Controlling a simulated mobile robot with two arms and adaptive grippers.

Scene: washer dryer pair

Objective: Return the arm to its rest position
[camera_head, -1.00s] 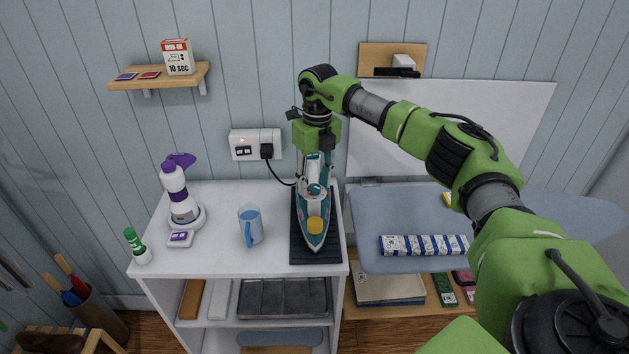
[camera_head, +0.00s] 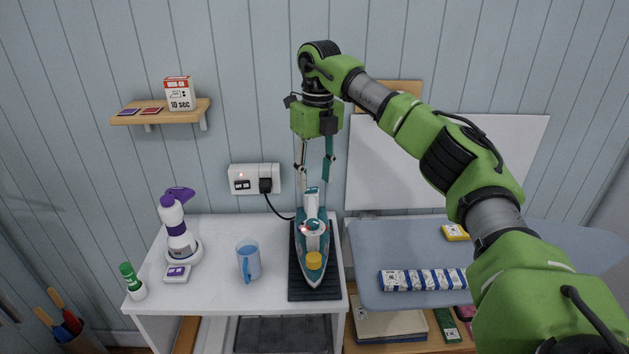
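My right arm comes in from the lower right of the head view, and its green gripper (camera_head: 314,172) points down at the end of it. The two fingers are spread apart with wall showing between them, and nothing is held. The fingertips are just above and behind the handle of the teal and white iron (camera_head: 312,235). The iron lies on a dark ribbed mat (camera_head: 328,286) on the white cabinet top (camera_head: 212,290). My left gripper is not in the view.
A blue mug (camera_head: 249,262), a purple-capped bottle (camera_head: 176,228) and a green-capped tube (camera_head: 132,281) stand left of the iron. A plugged-in cord runs from the wall socket (camera_head: 254,179).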

